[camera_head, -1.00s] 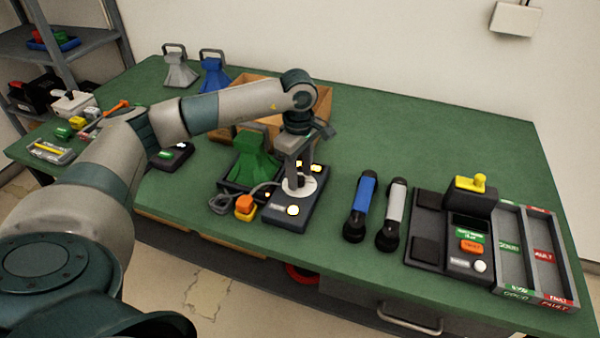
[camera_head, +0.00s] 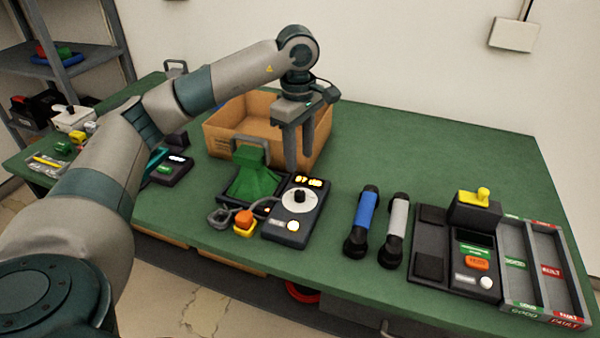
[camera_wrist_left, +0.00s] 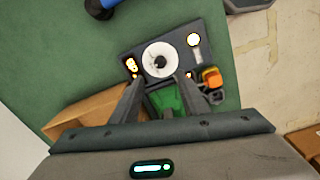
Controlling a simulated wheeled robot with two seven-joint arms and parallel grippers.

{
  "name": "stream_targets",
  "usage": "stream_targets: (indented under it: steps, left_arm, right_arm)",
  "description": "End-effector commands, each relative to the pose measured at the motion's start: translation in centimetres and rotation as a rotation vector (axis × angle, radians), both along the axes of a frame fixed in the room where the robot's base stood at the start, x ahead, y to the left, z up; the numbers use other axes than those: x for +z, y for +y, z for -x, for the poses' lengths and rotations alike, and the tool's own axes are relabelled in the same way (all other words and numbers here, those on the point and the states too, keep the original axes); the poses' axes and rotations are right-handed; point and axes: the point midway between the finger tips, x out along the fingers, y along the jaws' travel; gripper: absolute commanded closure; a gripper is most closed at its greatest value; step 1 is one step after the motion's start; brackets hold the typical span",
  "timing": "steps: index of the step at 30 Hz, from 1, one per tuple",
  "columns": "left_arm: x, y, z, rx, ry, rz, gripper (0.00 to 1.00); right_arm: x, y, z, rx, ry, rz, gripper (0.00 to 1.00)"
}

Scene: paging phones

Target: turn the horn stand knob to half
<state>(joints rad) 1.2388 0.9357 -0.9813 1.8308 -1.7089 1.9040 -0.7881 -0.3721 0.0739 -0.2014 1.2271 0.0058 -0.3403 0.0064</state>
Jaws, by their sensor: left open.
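The horn stand (camera_head: 292,226) is a dark box on the green table with a lit display, a white dial and a lit button. Its black knob (camera_head: 299,196) stands in the middle of the dial and also shows in the left wrist view (camera_wrist_left: 160,61). A green horn (camera_head: 254,180) sits in a dark tray at the stand's left. My left gripper (camera_head: 299,168) is open and empty, its fingers pointing down, above and behind the knob and apart from it. In the left wrist view its two fingers (camera_wrist_left: 158,82) point toward the dial. My right gripper is not in view.
A cardboard box (camera_head: 225,137) stands behind the horn. An orange and yellow clip piece (camera_head: 243,222) with a cable lies left of the stand. A blue microphone (camera_head: 362,220) and a grey one (camera_head: 395,228) lie to the right, beside a test unit (camera_head: 430,240) and sorting trays (camera_head: 545,260).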

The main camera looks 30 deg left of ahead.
Motion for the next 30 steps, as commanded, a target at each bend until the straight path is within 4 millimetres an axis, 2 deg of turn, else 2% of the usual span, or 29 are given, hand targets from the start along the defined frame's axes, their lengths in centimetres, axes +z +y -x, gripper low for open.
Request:
stream_targets:
  steps: [6, 12, 30]
  left_arm:
    - [3.8, 0.0, 0.0, 0.001, -0.004, 0.000, 0.59]
    - [5.7, 0.0, 0.1, 0.001, -0.002, 0.000, 0.59]
    - [6.0, 0.0, 0.2, 0.001, -0.001, 0.000, 0.59]
  right_arm:
    - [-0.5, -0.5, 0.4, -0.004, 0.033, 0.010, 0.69]
    - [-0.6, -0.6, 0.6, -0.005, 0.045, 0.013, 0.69]
    - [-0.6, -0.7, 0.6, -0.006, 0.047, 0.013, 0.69]
